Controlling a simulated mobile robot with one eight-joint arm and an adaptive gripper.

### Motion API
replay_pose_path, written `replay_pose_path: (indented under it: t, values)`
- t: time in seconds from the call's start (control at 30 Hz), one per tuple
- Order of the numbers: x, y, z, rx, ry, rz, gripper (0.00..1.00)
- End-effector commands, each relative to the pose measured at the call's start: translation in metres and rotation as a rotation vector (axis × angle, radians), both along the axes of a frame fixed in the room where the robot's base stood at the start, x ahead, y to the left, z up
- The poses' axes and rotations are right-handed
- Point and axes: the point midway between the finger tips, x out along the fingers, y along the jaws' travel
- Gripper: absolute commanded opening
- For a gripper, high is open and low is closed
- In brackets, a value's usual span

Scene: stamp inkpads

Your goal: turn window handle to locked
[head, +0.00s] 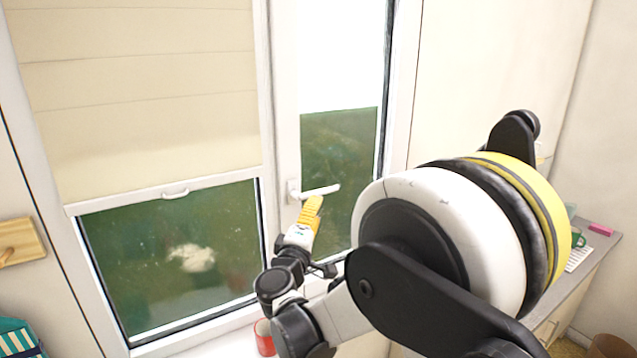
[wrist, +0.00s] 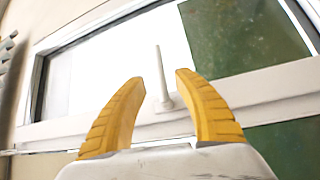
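The white window handle (head: 318,191) sits on the frame of the right window sash (head: 284,120) and its lever points sideways to the right in the head view. In the wrist view the handle (wrist: 163,78) shows between the two yellow fingers, with its base plate (wrist: 168,104) on the white frame. My gripper (head: 313,203) has yellow fingers and is just below the lever in the head view. In the wrist view my gripper (wrist: 155,76) is open, with the fingers spread on either side of the handle. I cannot tell whether a finger touches it.
A beige blind (head: 140,90) covers the upper left window. A red cup (head: 264,338) stands on the sill below my gripper. A grey counter (head: 580,262) with a green mug (head: 578,238) and a pink item (head: 601,229) is at the right. A wooden wall piece (head: 20,243) is at the left.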

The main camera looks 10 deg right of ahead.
Motion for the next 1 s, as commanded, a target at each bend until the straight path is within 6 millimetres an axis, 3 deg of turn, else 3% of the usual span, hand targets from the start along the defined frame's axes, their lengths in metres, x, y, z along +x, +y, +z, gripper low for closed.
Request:
replay_pose_path:
  t: [0.3, 0.5, 0.9, 1.0]
  values:
    - [0.054, -0.03, 0.007, 0.001, 0.001, -0.005, 0.37]
    - [0.079, -0.043, 0.011, 0.002, 0.002, -0.003, 0.37]
    - [0.086, -0.046, 0.012, 0.002, 0.002, -0.003, 0.37]
    - [0.086, -0.046, 0.012, 0.002, 0.002, -0.003, 0.08]
